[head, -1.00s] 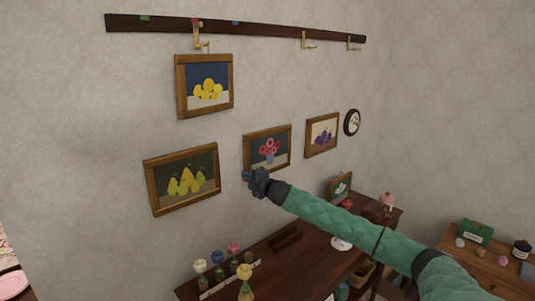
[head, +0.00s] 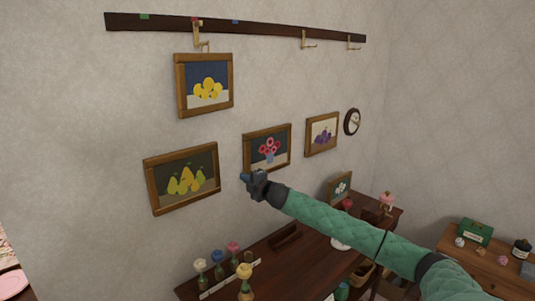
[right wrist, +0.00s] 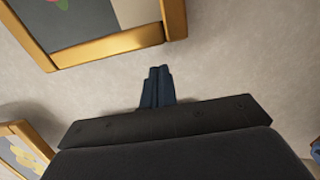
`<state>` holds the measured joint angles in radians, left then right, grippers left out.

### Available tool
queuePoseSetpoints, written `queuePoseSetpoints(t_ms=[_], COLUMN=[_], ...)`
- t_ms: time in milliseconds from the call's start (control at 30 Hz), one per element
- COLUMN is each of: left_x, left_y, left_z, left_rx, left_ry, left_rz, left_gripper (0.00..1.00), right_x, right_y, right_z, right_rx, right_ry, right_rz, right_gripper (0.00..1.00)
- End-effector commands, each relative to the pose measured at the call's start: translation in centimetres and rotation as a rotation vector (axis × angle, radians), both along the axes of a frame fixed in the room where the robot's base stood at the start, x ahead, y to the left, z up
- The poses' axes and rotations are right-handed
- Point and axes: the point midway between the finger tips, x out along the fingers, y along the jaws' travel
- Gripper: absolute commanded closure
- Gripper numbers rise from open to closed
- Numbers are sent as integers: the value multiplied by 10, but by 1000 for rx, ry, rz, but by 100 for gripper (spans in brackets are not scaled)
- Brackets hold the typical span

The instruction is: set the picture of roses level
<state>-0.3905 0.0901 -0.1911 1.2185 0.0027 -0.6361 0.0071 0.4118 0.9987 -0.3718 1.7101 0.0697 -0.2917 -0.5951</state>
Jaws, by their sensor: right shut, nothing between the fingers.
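The picture of roses (head: 267,148) hangs on the wall in the middle of the head view, pink-red blooms in a vase within a brown wooden frame. Its edges slope much like its neighbours' in this slanted view; I cannot tell a small tilt. My right gripper (head: 246,177) is shut and empty, by the frame's lower left corner. In the right wrist view, the shut fingertips (right wrist: 160,70) sit close to a corner of the wooden frame (right wrist: 110,46), with a strip of wall showing between. My left gripper is not in view.
Pictures of pears (head: 184,180), lemons (head: 206,88) and grapes (head: 322,135) hang around it, with a round clock (head: 352,122) to the right. A hook rail (head: 265,31) runs above. Below stands a dark desk (head: 265,262) with flower vases (head: 220,268) and a small standing picture (head: 340,187).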

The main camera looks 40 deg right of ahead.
Motion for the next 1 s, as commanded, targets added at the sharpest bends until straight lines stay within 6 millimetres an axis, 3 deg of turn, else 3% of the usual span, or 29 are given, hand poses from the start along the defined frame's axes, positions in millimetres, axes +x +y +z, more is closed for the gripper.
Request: queuePoseSetpoints(t_ms=[700,1000], left_x=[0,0], left_y=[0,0], left_z=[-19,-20], left_rx=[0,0], left_ry=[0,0], left_rz=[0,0], left_gripper=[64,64], right_x=[-58,-66], right_y=[-4,-5], right_z=[-2,1], right_rx=[-1,-1], right_ry=[1,-1], right_rz=[1,1], right_gripper=[100,100])
